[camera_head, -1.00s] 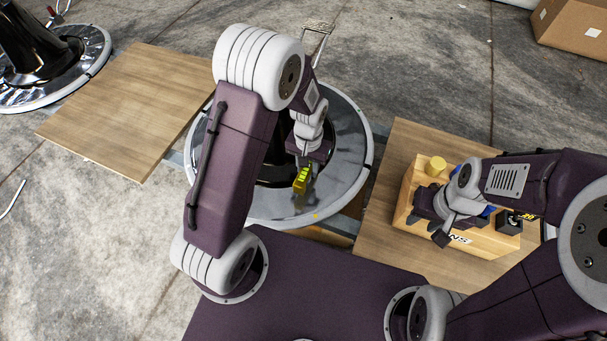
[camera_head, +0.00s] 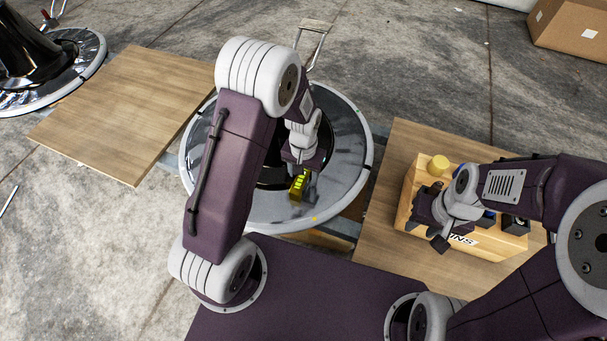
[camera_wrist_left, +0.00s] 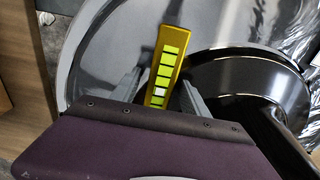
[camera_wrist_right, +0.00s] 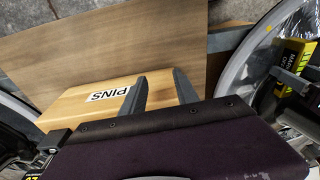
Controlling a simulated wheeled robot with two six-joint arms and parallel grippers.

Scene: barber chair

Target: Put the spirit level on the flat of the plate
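The spirit level (camera_head: 299,186) is a yellow bar with bright green-yellow blocks along it. It is over the round, shiny grey base plate (camera_head: 345,165) of the barber chair, on the near side of the dark column. In the left wrist view the level (camera_wrist_left: 163,68) lies between the fingers of my left gripper (camera_wrist_left: 161,78), with a gap showing beside it. That gripper looks open around it. The right wrist view shows the level (camera_wrist_right: 298,65) low over the plate; whether it fully touches is unclear. My right gripper (camera_wrist_right: 160,82) is open and empty above a wooden box.
Another bare board (camera_head: 125,110) lies left of the plate. A second chair base (camera_head: 75,75) stands at far left.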

